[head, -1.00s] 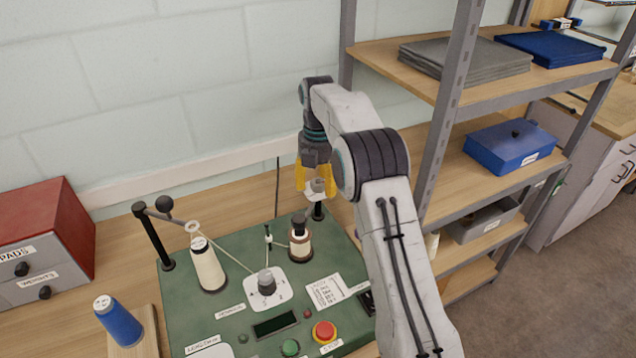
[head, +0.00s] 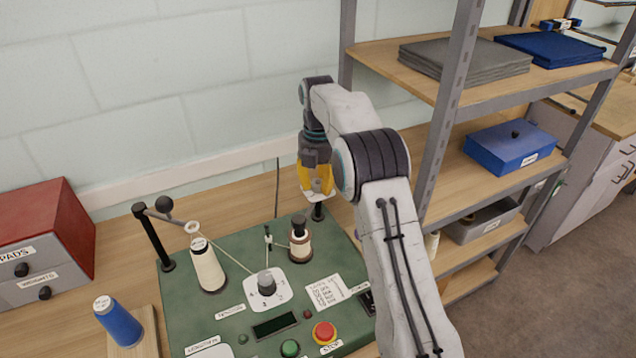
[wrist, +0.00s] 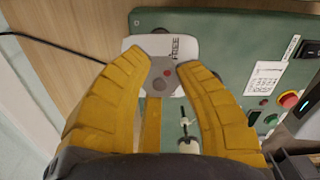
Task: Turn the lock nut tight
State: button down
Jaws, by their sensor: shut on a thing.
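The lock nut (wrist: 162,77) is a small grey knob with a red mark, set on a white plate (wrist: 133,44) that reads "FREE" in the wrist view. In the head view the nut (head: 317,184) and its plate (head: 318,196) top a dark post at the back right of the green panel. My gripper (wrist: 162,66) has yellow fingers, one on each side of the nut, and is shut on it. In the head view my gripper (head: 317,183) points down over the plate, and the fingers partly hide the nut.
The green panel (head: 235,325) carries a cream spool (head: 208,268), a brown spool (head: 299,241), a tension dial (head: 266,283) and a red stop button (head: 324,332). A metal shelf post (head: 447,110) stands close to the right of my arm. The wall is behind.

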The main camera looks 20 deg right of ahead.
jog(key=shift+s+m+p, duration=0.1)
jog(key=shift+m+p, duration=0.75)
jog(key=shift+m, duration=0.15)
jog(key=m+p, duration=0.1)
jog(key=m, duration=0.2)
jog(key=shift+m+p, duration=0.3)
jog(key=shift+p, duration=0.1)
jog(key=m+p, duration=0.2)
jog(key=m, duration=0.4)
jog(key=shift+f, duration=0.15)
jog(key=m, duration=0.6)
jog(key=shift+m+p, duration=0.3)
jog(key=shift+p, duration=0.05)
jog(key=m, duration=0.5)
jog(key=shift+m, duration=0.3)
